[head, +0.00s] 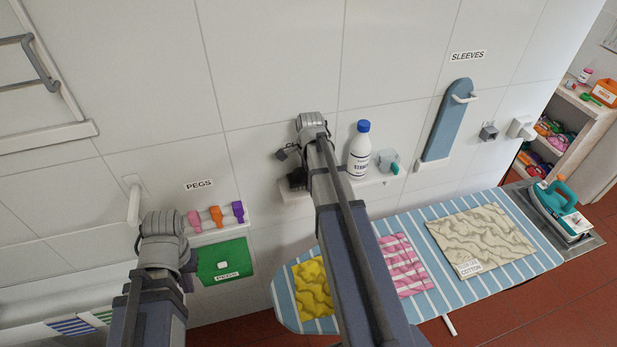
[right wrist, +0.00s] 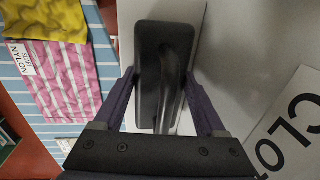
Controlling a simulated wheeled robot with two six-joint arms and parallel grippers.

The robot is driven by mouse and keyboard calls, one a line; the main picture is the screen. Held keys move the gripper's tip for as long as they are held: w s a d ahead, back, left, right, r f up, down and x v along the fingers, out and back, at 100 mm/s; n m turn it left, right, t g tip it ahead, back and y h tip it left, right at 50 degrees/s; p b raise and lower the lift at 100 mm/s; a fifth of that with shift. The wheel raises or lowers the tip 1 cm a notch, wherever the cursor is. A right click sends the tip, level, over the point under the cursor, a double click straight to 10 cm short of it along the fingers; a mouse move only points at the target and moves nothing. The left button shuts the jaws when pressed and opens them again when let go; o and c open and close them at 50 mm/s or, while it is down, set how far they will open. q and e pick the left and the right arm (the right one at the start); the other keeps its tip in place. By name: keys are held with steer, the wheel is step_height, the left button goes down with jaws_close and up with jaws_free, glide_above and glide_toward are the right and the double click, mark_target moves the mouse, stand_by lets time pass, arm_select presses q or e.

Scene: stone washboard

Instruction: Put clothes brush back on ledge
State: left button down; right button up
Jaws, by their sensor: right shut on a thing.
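The clothes brush (right wrist: 150,60) is dark, with a long rounded back and a raised grip. My right gripper (right wrist: 163,85) has one finger on each side of the grip and is shut on it. In the right wrist view the brush lies over the pale ledge (right wrist: 128,12); whether it touches the surface I cannot tell. In the head view the ledge (head: 376,182) is a white wall shelf, and my right gripper (head: 290,165) is at its left end, mostly hidden by my wrist. My left gripper (head: 187,270) is low at the left; its fingers are mostly hidden.
An ironing board (head: 520,240) with cloths and an iron (head: 556,203) is below. A wall sign (right wrist: 285,130) begins "CLO".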

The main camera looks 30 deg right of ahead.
steer(key=shift+f, duration=0.25)
steer(key=o, duration=1)
steer(key=shift+r, duration=0.1)
steer(key=shift+o, duration=0.2)
steer(key=shift+s, duration=0.1)
steer(key=shift+d+r+p, duration=0.15)
steer(key=shift+r+p, duration=0.2)
steer(key=shift+r, duration=0.05)
step_height(320, 180, up, 11)
steer(key=s+p, duration=0.1)
steer(key=p, duration=1)
steer(key=shift+s+a+r, duration=0.2)
steer(key=shift+s+a, duration=0.05)
steer(key=shift+a, duration=0.05)
